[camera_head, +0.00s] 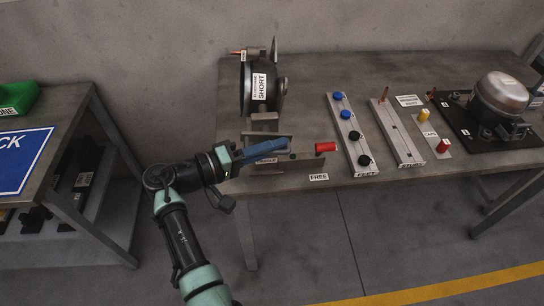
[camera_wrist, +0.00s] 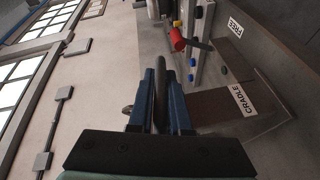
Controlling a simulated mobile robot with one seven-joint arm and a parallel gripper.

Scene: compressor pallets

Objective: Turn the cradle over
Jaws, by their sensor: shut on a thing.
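My gripper (camera_head: 286,144) reaches in from the left over the front left of the bench. A white CRADLE label (camera_wrist: 242,100) lies just right of the fingers in the wrist view. I cannot tell whether the cradle touches the bench.
A red cylinder (camera_head: 325,147) is close to the fingertips. Behind stands a dark round part marked SHORT (camera_head: 259,87). To the right are a strip with blue and black feet (camera_head: 356,134), another rack (camera_head: 397,133) and a compressor (camera_head: 500,95). A FREE label (camera_head: 318,177) marks the front edge.

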